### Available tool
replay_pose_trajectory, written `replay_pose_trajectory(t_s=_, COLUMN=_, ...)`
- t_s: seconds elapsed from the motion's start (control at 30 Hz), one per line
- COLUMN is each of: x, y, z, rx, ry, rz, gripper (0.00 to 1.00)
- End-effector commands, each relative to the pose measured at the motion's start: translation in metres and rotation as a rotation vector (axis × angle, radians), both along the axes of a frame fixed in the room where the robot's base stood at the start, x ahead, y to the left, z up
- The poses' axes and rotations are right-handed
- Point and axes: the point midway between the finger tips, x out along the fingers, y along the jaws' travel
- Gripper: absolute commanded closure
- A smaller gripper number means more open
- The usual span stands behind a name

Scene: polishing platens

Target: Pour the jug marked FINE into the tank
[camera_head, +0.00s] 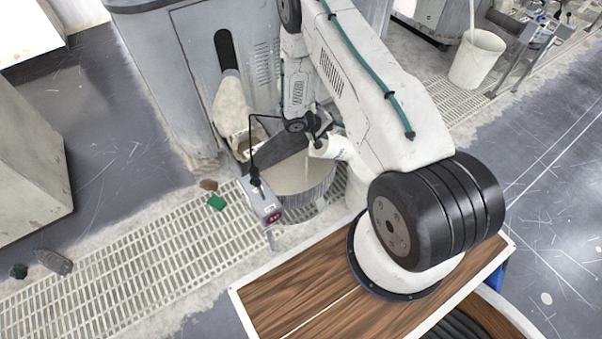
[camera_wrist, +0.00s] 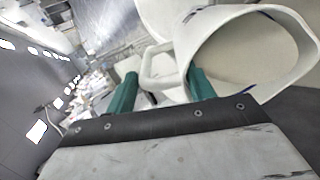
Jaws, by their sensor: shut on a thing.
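A white jug (camera_head: 329,148) is tipped over the round tank (camera_head: 322,192), and a thin pale stream seems to fall from it to the cloudy off-white liquid inside. In the wrist view the jug (camera_wrist: 185,36) lies strongly tilted, with pale liquid in its wide mouth. My gripper (camera_wrist: 162,82) has its green fingers on either side of the jug's handle and is shut on it. In the head view my gripper (camera_head: 314,133) is small and partly hidden by my arm. No mark on the jug is readable, so I cannot tell whether it says FINE.
A grey control box with a red display (camera_head: 267,205) stands at the tank's front left. A grey machine housing (camera_head: 165,75) rises behind the tank. A white bucket (camera_head: 477,58) stands back right.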

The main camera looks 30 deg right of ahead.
Motion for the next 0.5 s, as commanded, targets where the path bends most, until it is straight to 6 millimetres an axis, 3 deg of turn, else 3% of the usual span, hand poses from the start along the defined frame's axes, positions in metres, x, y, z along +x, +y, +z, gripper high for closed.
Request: replay_pose_trajectory(t_s=0.5, x=0.0011, y=0.0042, z=0.0007, rx=-0.031, ry=0.005, rz=0.001, gripper=1.00)
